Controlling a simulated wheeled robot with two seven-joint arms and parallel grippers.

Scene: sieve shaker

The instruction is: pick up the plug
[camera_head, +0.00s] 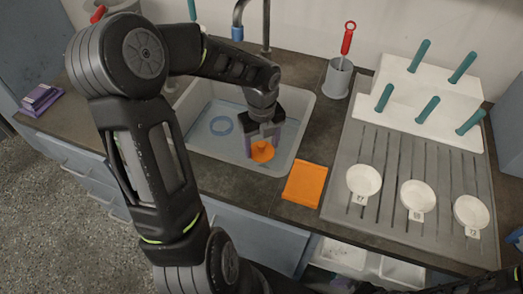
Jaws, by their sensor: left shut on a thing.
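The orange plug (262,152) is low inside the white sink (188,104), towards its front right. My left gripper (262,140) points down into the sink, with its fingers on either side of the plug's top, and is shut on it. I cannot tell whether the plug touches the sink floor.
An orange square (305,184) lies on the counter right of the sink. Three white dishes, including a left one (364,180), stand on the grey drainboard (340,204). A grey cup (337,78) holds a red-handled tool. A white rack (420,95) with teal pegs stands behind. The faucet (238,20) rises behind the sink.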

